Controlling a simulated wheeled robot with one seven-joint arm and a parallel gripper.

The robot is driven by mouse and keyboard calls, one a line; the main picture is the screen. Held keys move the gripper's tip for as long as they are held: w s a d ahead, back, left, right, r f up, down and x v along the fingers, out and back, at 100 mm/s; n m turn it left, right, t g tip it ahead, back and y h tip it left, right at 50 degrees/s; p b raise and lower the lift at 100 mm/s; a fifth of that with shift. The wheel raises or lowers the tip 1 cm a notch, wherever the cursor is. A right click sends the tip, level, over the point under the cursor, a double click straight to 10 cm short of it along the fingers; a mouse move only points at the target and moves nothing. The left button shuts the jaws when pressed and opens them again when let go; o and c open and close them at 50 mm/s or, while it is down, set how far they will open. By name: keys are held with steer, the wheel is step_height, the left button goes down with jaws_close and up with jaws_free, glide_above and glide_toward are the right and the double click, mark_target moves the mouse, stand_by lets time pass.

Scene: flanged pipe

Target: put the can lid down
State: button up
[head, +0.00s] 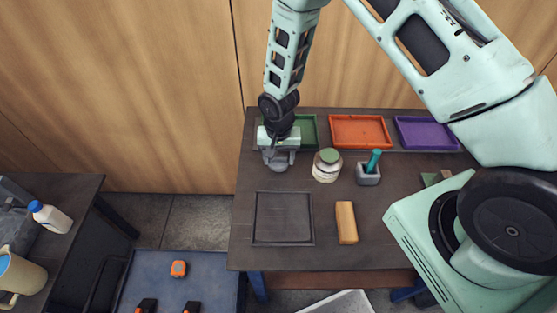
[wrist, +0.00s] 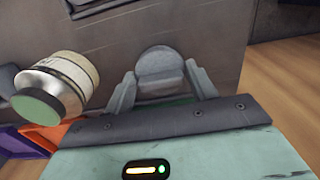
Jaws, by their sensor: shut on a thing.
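My gripper (head: 278,160) is shut on a grey rounded piece, which I take to be the can lid; it shows between the two grey fingers in the wrist view (wrist: 160,63). In the head view my gripper is at the back left of the dark table, just in front of the green tray (head: 308,128). The fingers and wrist hide much of the lid there. I cannot tell whether the lid touches the table.
A jar with a green top (head: 327,166) stands close to the right of my gripper. Beyond it are a grey holder with a teal peg (head: 369,172), an orange tray (head: 360,131) and a purple tray (head: 425,133). A square dark tray (head: 283,219) and a tan block (head: 346,222) lie nearer the front.

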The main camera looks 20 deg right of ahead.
steer(key=shift+f, duration=1.3)
steer(key=shift+f, duration=0.15)
steer(key=o, duration=1)
steer(key=shift+c, duration=0.2)
